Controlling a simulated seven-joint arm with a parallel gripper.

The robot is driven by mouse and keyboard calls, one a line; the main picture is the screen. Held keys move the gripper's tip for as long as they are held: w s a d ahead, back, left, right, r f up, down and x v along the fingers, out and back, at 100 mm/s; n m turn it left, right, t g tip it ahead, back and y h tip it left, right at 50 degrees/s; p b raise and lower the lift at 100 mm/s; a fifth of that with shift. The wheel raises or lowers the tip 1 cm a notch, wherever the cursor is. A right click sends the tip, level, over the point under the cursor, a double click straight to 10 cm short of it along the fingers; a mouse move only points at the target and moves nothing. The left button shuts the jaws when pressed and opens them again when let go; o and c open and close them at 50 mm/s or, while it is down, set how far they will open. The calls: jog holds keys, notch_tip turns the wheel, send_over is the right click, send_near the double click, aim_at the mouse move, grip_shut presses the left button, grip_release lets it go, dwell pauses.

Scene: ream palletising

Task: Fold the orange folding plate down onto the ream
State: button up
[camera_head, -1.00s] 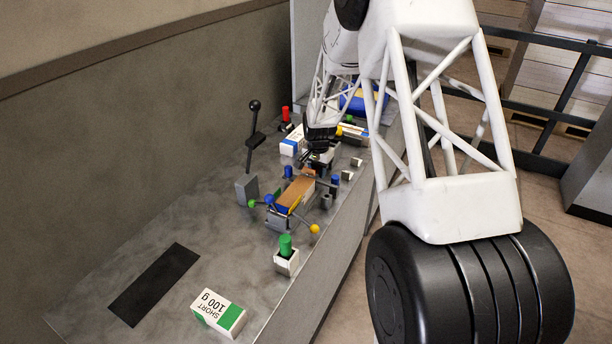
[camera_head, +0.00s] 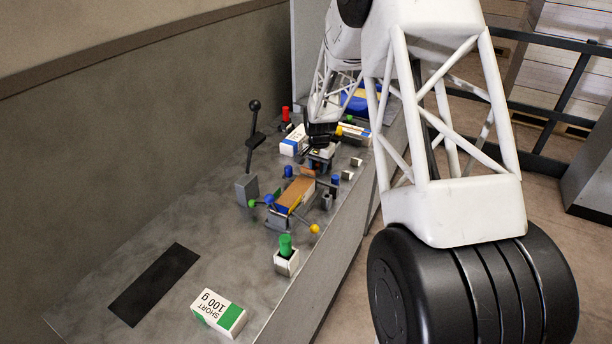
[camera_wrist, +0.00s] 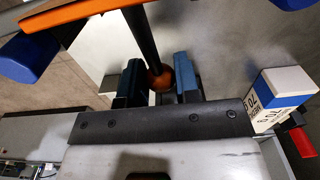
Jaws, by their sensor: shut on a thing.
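My gripper (camera_wrist: 160,85) has its two dark fingers on either side of an orange ball knob (camera_wrist: 158,80) and is shut on it. The knob sits at the end of a black rod. The rod runs up in the wrist view towards the orange folding plate (camera_wrist: 70,12), which shows only as a strip at the upper left. Most of the plate is out of that view. In the head view my gripper (camera_head: 321,143) is beyond a tan-topped fixture (camera_head: 297,193); its hold is too small to make out there. I cannot clearly tell the ream from the plate there.
A blue-striped white box (camera_head: 294,141) stands left of my gripper, with a red knob (camera_head: 286,114) behind it. Blue knobs (camera_head: 335,180) and a yellow ball (camera_head: 314,229) stick out around the fixture. A green-striped box (camera_head: 219,313) lies in front. The left bench is mostly clear.

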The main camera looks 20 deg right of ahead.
jog(key=shift+r, duration=0.2)
jog(key=shift+w+d+r, duration=0.1)
jog(key=shift+r, duration=0.65)
jog(key=shift+r, duration=0.9)
jog(key=shift+s+a+r, duration=0.25)
jog(key=shift+r, duration=0.3)
dwell(0.4)
